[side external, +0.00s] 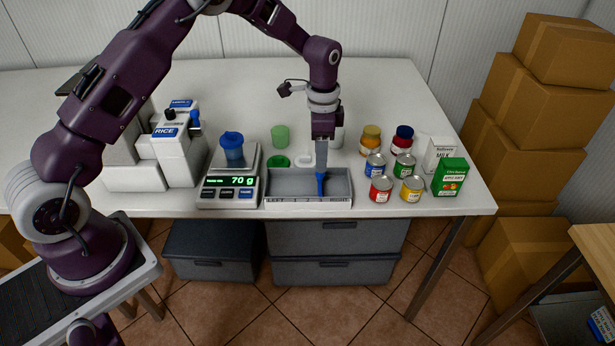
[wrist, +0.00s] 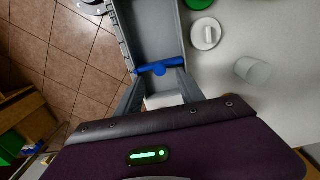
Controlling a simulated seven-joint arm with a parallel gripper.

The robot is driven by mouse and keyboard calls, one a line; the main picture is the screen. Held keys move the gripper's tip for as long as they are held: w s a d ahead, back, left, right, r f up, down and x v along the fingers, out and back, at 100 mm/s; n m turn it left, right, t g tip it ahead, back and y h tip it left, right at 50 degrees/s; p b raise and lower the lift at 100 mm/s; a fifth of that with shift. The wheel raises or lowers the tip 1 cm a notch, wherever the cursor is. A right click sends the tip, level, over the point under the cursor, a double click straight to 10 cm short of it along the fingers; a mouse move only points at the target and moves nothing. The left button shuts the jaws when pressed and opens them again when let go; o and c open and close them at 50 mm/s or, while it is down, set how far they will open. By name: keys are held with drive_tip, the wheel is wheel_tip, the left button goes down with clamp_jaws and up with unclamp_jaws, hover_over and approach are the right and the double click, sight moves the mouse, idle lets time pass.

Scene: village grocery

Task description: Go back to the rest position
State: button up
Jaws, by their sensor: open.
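My gripper (side external: 321,165) points down over the right part of a grey tray (side external: 268,203) with a marked front edge. A small blue tool (side external: 321,184) is in that tray, right below the fingers. In the wrist view my gripper (wrist: 158,78) is open, its two dark fingers apart. The blue tool (wrist: 158,68) lies across near the fingertips; I cannot tell whether they touch it. The tray (wrist: 152,30) stretches away beyond it.
A scale (side external: 228,203) reading 70 g carries a blue cup (side external: 232,148). A white rice dispenser (side external: 175,150) stands left of it. Several cans and boxes, including a green box (side external: 449,177), stand to the right. Behind the tray are a green cup (side external: 280,136) and green lid (side external: 278,161).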

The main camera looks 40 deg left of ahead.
drive_tip(key=shift+r, duration=0.85)
drive_tip(key=s+d+r+n+t, duration=0.1)
drive_tip(key=s+r+n+t, duration=0.1)
drive_tip(key=s+r, duration=0.7)
drive_tip(key=s+r+n+t, duration=0.15)
drive_tip(key=s+r, duration=0.45)
drive_tip(key=r, duration=0.6)
drive_tip(key=s+n+t, duration=0.2)
drive_tip(key=s+n, duration=0.3)
drive_tip(key=s, duration=1.3)
drive_tip(key=shift+s+d+r, duration=0.25)
drive_tip(key=shift+d, duration=0.1)
